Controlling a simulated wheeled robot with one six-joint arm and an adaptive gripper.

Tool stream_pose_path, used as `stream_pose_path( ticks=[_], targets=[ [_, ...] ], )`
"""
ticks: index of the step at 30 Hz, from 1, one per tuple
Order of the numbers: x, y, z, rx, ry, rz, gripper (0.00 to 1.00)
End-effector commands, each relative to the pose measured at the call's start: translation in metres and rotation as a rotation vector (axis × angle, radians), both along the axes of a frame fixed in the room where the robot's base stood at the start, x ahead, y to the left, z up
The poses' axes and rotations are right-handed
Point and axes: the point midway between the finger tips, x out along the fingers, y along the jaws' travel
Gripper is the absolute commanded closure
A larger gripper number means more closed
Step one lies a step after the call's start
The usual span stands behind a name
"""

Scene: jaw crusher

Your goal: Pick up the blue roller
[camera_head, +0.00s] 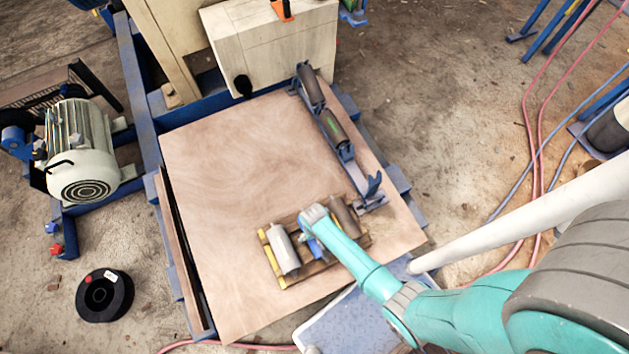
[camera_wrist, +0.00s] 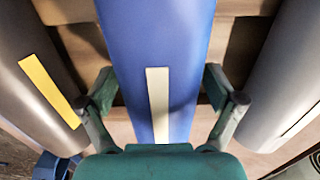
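The blue roller (camera_wrist: 158,40) has a pale stripe along it and runs up the middle of the wrist view. In the head view, the blue roller (camera_head: 314,246) lies in the wooden tray (camera_head: 284,280), mostly hidden under my arm's end. My gripper (camera_wrist: 159,84) is over the roller with one finger on each side. The fingers look open, with a narrow gap beside the roller; contact is not clear. My gripper (camera_head: 313,222) also shows from above in the head view, where its fingers are hidden.
A light grey roller (camera_head: 283,249) and a brown-grey roller (camera_head: 344,216) lie close on either side in the tray. A blue frame (camera_head: 348,160) with dark rollers stands behind on the wooden board (camera_head: 230,170). The board's left part is clear. A motor (camera_head: 82,150) stands left.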

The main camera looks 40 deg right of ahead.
Motion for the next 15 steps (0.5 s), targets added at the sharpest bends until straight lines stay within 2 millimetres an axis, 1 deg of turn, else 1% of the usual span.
stream_pose_path(
  ticks=[1,2,3,5,6,8,9,10,15],
  targets=[
    [-0.0001,0.0,0.0,0.0,0.0,0.0,0.3],
    [-0.0002,0.0,0.0,0.0,0.0,0.0,0.38],
    [-0.0002,0.0,0.0,0.0,0.0,0.0,0.47],
    [-0.0002,-0.0001,0.0,0.0,0.0,0.0,0.62],
    [-0.0003,0.0,0.0,0.0,0.0,0.0,0.72],
    [-0.0004,0.0,-0.0001,0.0,0.001,0.0,0.88],
    [-0.0004,0.0,-0.0001,0.0,0.001,0.0,0.97],
    [0.0007,0.0,0.0005,0.0,-0.001,0.0,0.99],
    [0.0005,0.0,0.0005,0.0,-0.001,0.0,0.99]
  ],
)
